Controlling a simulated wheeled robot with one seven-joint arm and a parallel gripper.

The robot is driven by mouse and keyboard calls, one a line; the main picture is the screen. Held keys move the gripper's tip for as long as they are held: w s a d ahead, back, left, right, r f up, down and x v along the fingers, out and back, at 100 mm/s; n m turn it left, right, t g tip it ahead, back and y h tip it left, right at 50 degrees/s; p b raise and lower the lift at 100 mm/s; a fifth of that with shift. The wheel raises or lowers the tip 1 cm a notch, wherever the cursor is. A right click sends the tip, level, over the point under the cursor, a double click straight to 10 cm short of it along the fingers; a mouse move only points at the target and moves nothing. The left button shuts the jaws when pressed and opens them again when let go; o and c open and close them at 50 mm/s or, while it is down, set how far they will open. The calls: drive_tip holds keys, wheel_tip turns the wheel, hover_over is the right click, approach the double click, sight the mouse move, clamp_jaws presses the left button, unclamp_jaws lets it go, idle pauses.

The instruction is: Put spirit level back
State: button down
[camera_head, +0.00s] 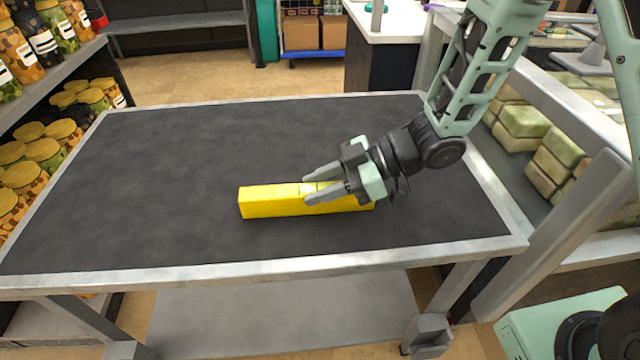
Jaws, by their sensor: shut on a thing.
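The spirit level (268,201) is a long yellow bar on the dark top of the table (190,150), near the middle. It lies left to right, and its left end shows clear of my gripper. My gripper (314,191) comes in from the right and is shut on the level right of its middle, with one finger along the far side and one along the near side. The fingers and gripper body hide part of the level's right half. I cannot tell whether its underside touches the table.
The rest of the tabletop is clear, with a raised pale metal rim (270,268). Shelves of jars (45,150) stand at the left. At the right is a rack with pale green-topped blocks (525,121). A white counter (395,25) stands behind.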

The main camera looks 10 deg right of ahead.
drive_tip(key=c, duration=1)
unclamp_jaws()
drive_tip(key=shift+f, duration=0.1)
drive_tip(key=shift+r, duration=0.2)
drive_tip(key=p+v, duration=0.1)
drive_tip(key=v, duration=1.1)
drive_tip(key=w+a+r+m+t+h, duration=0.2)
drive_tip(key=w+a+m+t+h, duration=0.15)
drive_tip(key=w+t+h, duration=0.2)
drive_tip(key=s+m+g+h, duration=0.2)
drive_tip(key=s, duration=0.6)
drive_tip(key=s+r+m+g+h, duration=0.1)
drive_tip(key=s+m+g+h, duration=0.1)
drive_tip(key=s, duration=0.5)
drive_tip(key=s+r+m+g+h, duration=0.1)
drive_tip(key=s+m+g+h, duration=0.1)
drive_tip(key=s, duration=0.6)
drive_tip(key=shift+s+d+m+h, duration=0.25)
drive_tip(key=shift+s+d+h, duration=0.05)
drive_tip(key=shift+d+h, duration=0.15)
